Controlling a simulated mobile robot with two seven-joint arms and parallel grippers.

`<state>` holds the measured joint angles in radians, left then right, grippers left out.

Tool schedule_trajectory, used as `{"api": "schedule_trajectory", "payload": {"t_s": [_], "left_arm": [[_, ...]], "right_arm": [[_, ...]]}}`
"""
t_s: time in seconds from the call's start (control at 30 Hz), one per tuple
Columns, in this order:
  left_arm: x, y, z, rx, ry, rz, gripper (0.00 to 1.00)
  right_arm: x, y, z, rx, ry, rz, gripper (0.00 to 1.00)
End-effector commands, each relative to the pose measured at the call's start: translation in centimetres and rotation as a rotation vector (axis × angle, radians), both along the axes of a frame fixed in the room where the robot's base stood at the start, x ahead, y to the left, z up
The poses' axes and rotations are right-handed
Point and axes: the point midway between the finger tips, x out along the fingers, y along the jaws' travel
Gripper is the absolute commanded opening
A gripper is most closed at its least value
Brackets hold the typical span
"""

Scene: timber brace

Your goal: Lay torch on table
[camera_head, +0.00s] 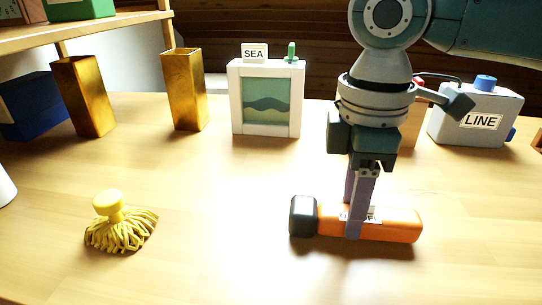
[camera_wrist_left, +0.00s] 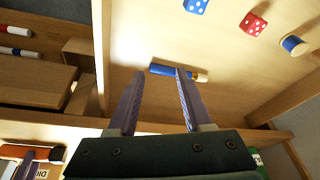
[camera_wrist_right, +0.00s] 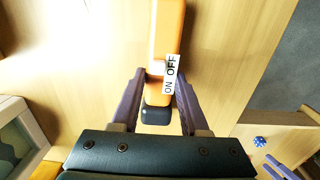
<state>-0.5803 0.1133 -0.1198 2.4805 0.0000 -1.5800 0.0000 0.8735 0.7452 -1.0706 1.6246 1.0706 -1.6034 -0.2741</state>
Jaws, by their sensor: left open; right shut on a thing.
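The torch (camera_head: 398,226) has an orange body and a black head, and lies level with its head to the left in the head view. My right gripper (camera_head: 359,228) comes down from above and is shut around its body. The torch is low over the table (camera_head: 215,215), with a shadow close below; I cannot tell if it touches. In the right wrist view the torch (camera_wrist_right: 167,35) runs between the fingers, its ON/OFF label showing. My left gripper (camera_wrist_left: 158,74) is open, outside the head view; its fingers point toward a blue cylinder with a wooden end (camera_wrist_left: 178,72).
A yellow mop-like brush (camera_head: 120,225) stands at the front left. Two brass holders (camera_head: 185,92), a white SEA box (camera_head: 266,115) and a grey LINE box (camera_head: 475,118) stand at the back. Dice (camera_wrist_left: 253,24) lie near the blue cylinder. The table's front middle is clear.

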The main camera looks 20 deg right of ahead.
Motion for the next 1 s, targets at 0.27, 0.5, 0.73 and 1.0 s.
{"api": "schedule_trajectory", "payload": {"t_s": [0.27, 0.5, 0.73, 1.0], "left_arm": [[0.0, 0.2, 0.1, 0.007, 0.0, -0.005, 0.5], [0.0, 0.3, 0.1, 0.011, 0.0, -0.007, 0.5], [0.0, 0.3, 0.0, 0.011, 0.0, -0.007, 0.5], [0.0, 0.2, 1.7, 0.008, 0.001, -0.006, 0.5]], "right_arm": [[0.0, 0.0, -0.3, 0.001, 0.0, 0.0, 0.5], [0.0, 0.0, -0.2, 0.0, 0.0, 0.0, 0.74], [0.0, 0.0, -0.2, 0.0, 0.0, 0.0, 0.74], [0.1, 0.1, 4.1, 0.001, -0.003, 0.0, 0.74]]}}
